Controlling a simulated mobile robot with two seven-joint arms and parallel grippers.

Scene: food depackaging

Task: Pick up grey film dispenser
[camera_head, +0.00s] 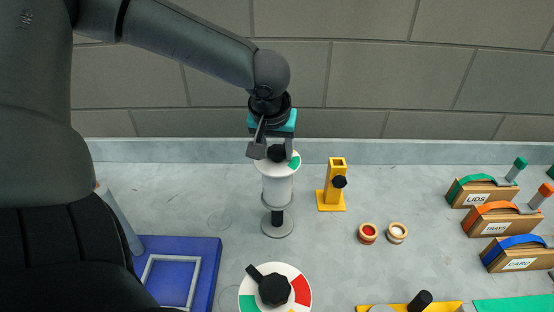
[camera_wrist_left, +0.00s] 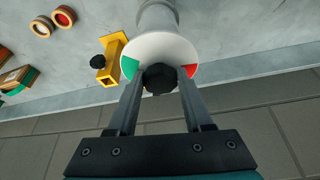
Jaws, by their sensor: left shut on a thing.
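The grey film dispenser (camera_head: 277,185) stands upright near the middle of the table. It has a pale roll, a top disc with green and red segments, a black knob on top and a round grey foot. My left gripper (camera_head: 277,150) comes down on it from above and is shut on the black knob. In the left wrist view the two fingers (camera_wrist_left: 158,92) sit on either side of the black knob (camera_wrist_left: 160,78), with the disc (camera_wrist_left: 160,47) below. I cannot tell whether the foot touches the table. My right gripper is not in view.
A yellow post holder (camera_head: 332,195) stands just right of the dispenser. Two small rings (camera_head: 368,233) lie further right, and labelled boxes (camera_head: 493,222) line the right side. A coloured disc with a black knob (camera_head: 302,291) is in front. A blue tray (camera_head: 213,270) is front left.

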